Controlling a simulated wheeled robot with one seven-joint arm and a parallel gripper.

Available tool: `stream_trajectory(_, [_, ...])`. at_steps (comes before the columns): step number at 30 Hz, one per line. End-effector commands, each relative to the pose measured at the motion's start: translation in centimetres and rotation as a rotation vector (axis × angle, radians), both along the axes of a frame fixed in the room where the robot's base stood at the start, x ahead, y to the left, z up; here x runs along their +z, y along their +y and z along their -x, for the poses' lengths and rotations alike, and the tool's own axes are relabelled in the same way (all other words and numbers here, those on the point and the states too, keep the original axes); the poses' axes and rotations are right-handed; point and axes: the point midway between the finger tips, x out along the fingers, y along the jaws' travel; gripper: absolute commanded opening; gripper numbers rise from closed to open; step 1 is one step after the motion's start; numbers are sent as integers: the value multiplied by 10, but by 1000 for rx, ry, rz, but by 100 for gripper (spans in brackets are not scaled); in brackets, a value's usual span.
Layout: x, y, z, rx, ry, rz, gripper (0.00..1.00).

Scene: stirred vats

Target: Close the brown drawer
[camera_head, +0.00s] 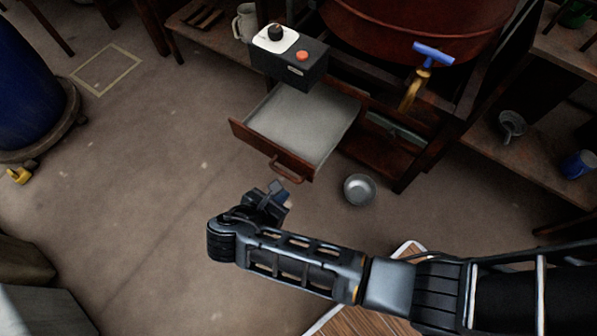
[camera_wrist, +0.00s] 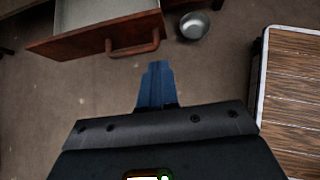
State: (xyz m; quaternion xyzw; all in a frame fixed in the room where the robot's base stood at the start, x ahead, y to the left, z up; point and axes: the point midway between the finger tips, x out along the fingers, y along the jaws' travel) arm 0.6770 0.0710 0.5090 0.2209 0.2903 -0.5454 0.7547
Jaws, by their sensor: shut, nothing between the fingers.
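The brown drawer (camera_head: 272,150) is pulled out from under the black control box, its pale inside empty. Its front carries a curved brown handle (camera_head: 290,172). In the wrist view the drawer front (camera_wrist: 85,38) and the handle (camera_wrist: 133,45) show at the top left. My gripper (camera_head: 278,190) is just in front of the handle in the head view, apart from it as far as I can see. In the wrist view the blue fingers of my gripper (camera_wrist: 156,68) are together with nothing between them, pointing toward the handle's right end.
A metal bowl (camera_head: 359,189) lies on the floor right of the drawer. A black box (camera_head: 289,62) with a red button sits above the drawer. A red vat (camera_head: 415,30) stands behind. A wood-slatted surface (camera_wrist: 296,85) is at right.

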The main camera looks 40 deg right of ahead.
Motion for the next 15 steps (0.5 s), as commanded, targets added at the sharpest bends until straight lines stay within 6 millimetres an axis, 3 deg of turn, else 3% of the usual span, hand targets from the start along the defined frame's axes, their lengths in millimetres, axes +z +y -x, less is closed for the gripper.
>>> stream_trajectory(5, [-4, -3, -4, 1, 16, 23, 0])
stream_trajectory(15, [-45, -45, -17, -2, 15, 21, 0])
